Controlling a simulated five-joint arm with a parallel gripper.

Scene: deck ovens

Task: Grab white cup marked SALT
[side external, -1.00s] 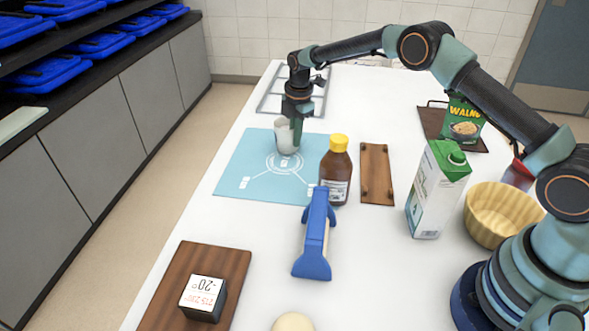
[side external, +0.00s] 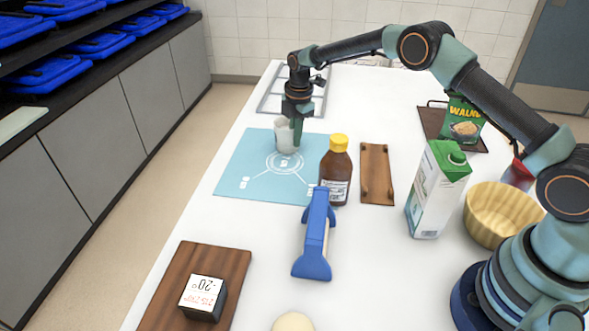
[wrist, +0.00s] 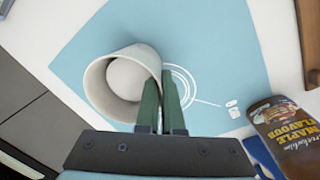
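A white cup (side external: 283,138) stands at the upper part of the light blue mat (side external: 240,160). No SALT marking is readable on it in either view. In the wrist view the cup (wrist: 112,106) shows its open mouth, left of my fingers. My gripper (wrist: 161,100) has its two green fingers close together at the cup's right wall. One finger overlaps the mouth and the other is outside, with the wall seemingly pinched between them. In the side view my gripper (side external: 297,128) points down at the cup and partly covers its right side.
A brown bottle with a yellow cap (side external: 337,170) stands right of the mat, with a blue-handled tool (side external: 313,258) in front of it. A wooden board (side external: 377,175), a milk carton (side external: 436,190) and a yellow bowl (side external: 500,215) are farther right. A metal rack (side external: 270,102) lies behind.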

